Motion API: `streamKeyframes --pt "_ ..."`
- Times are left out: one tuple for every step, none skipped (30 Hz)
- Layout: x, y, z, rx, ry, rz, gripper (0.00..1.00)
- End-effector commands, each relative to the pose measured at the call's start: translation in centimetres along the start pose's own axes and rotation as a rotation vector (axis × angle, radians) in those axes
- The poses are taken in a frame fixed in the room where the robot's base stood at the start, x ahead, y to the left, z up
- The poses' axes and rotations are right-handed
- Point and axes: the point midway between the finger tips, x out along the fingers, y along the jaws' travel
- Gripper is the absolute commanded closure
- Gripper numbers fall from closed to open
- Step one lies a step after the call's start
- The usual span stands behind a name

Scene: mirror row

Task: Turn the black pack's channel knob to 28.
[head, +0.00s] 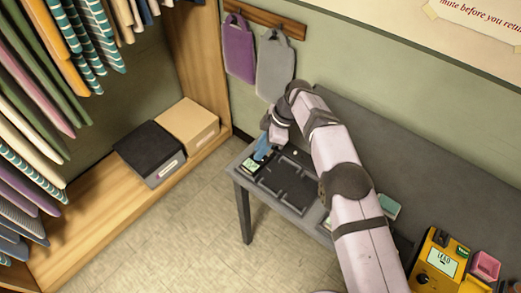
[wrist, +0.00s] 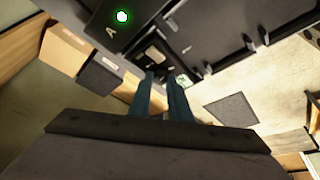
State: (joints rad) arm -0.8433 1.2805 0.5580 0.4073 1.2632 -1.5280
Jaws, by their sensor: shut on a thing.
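The black pack (head: 250,166) stands at the left end of the grey table, with a small pale-green display whose number is too small to read. My gripper (head: 262,153) reaches down over the pack with its blue fingers. In the wrist view my gripper (wrist: 163,76) has its two fingertips close together at the pack, shut on the channel knob. The knob itself is mostly hidden by the fingers. The pack's pale display (wrist: 185,80) shows small just beyond the fingertips, at the right.
A dark tray with raised edges (head: 284,208) lies right of the pack; a panel marked A with a green light (wrist: 122,16) shows in the wrist view. A yellow pack (head: 424,272) stands at the right. Boxes (head: 187,125) sit on a wooden shelf left. Open floor lies between.

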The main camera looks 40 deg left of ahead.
Motion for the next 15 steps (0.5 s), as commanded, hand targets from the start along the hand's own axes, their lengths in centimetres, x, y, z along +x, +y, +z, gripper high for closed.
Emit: streamKeyframes --pt "0.04 -0.04 -0.02 0.014 0.001 0.008 1.0" --pt "0.06 -0.09 -0.01 0.025 0.001 0.011 1.0" --pt "0.06 -0.1 -0.01 0.04 0.001 0.019 1.0" --pt "0.1 -0.16 0.01 0.052 0.0 0.022 1.0" --pt "0.11 -0.17 0.01 0.064 0.0 0.028 1.0" --pt "0.15 -0.21 0.02 0.081 0.0 0.035 1.0" --pt "0.12 -0.19 0.0 0.093 0.001 0.041 1.0" --pt "0.16 -0.22 0.02 0.105 0.001 0.045 1.0" --pt "0.1 -0.24 -0.01 0.118 0.001 0.05 1.0" --pt "0.09 -0.26 -0.01 0.126 0.001 0.054 1.0" --pt "0.07 -0.25 -0.01 0.132 0.001 0.057 1.0" --pt "0.05 -0.27 -0.02 0.139 0.001 0.059 1.0" --pt "0.03 -0.28 -0.02 0.143 0.001 0.06 1.0" --pt "0.0 -0.28 -0.04 0.145 0.001 0.061 1.0" --pt "-0.03 -0.28 -0.05 0.146 0.001 0.062 1.0"
